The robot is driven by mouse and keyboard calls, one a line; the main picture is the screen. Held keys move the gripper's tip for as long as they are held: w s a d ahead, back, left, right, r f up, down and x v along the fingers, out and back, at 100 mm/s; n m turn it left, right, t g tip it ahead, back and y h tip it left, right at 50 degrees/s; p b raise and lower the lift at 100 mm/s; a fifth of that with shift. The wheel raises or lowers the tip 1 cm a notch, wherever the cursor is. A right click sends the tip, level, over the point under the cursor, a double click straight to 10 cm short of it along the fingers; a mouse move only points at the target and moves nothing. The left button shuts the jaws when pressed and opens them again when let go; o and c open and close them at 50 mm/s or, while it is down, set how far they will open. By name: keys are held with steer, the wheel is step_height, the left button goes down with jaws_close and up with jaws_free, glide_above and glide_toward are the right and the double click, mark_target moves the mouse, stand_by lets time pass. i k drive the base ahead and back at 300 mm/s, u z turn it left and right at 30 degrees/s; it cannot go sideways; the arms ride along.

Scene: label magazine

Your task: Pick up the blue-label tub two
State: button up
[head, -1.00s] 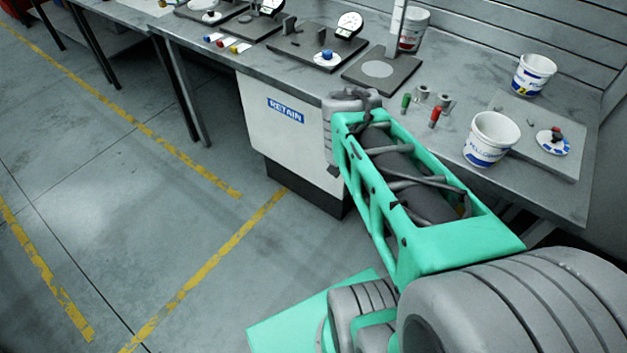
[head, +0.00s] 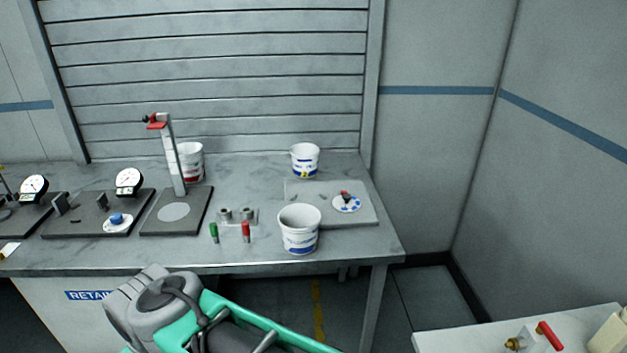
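Two white tubs with blue labels stand upright on the bench. The rear tub (head: 305,161) is at the back right, with a blue label and a small yellow mark that looks like a 2. The front tub (head: 299,229) stands nearer the bench's front edge, open at the top, with blue print low on its side; its number is not readable. Only part of my green and grey arm shows, at the bottom, in front of the bench and apart from both tubs. My gripper is out of view.
The grey bench (head: 260,262) also holds a red-label tub (head: 190,162) behind a column stand (head: 177,165), dial gauges (head: 129,181), a green and a red plug (head: 246,231), and a flat plate (head: 368,217) with a round dial. A white table (head: 480,343) is at lower right.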

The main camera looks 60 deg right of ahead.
mark_target(305, 161)
steer(key=z, duration=1.8)
steer(key=k, duration=0.65)
steer(key=u, duration=0.6)
steer(key=i, duration=0.8)
steer(key=u, duration=0.6)
steer(key=i, duration=1.05)
steer(key=z, duration=0.15)
